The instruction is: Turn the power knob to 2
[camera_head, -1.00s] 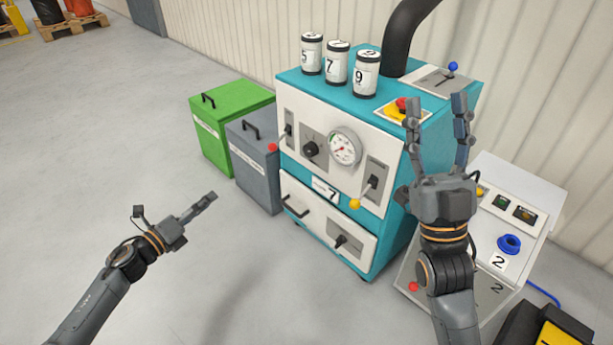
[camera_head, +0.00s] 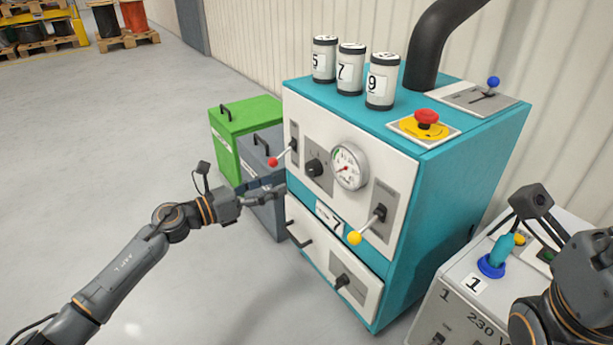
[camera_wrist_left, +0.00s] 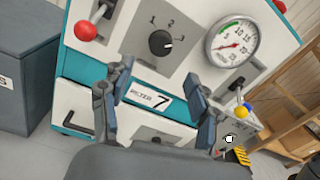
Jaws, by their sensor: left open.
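A round black knob (camera_head: 314,168) sits on the upper white panel of the teal machine (camera_head: 465,170). In the left wrist view the black knob (camera_wrist_left: 160,42) has the marks 1, 2 and 3 around its upper side; I cannot tell clearly which mark it points to. My left gripper (camera_head: 270,194) is in front of the machine, below and left of the knob. In the left wrist view my left gripper (camera_wrist_left: 162,80) is open and empty, its fingers apart below the knob and not touching it.
A gauge (camera_head: 350,167) is right of the knob. A red-tipped lever (camera_head: 273,162) and a yellow-tipped lever (camera_head: 356,238) stick out on either side. A drawer panel with a black handle (camera_head: 298,235) lies below. Green (camera_head: 245,120) and grey bins stand left. Floor at left is clear.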

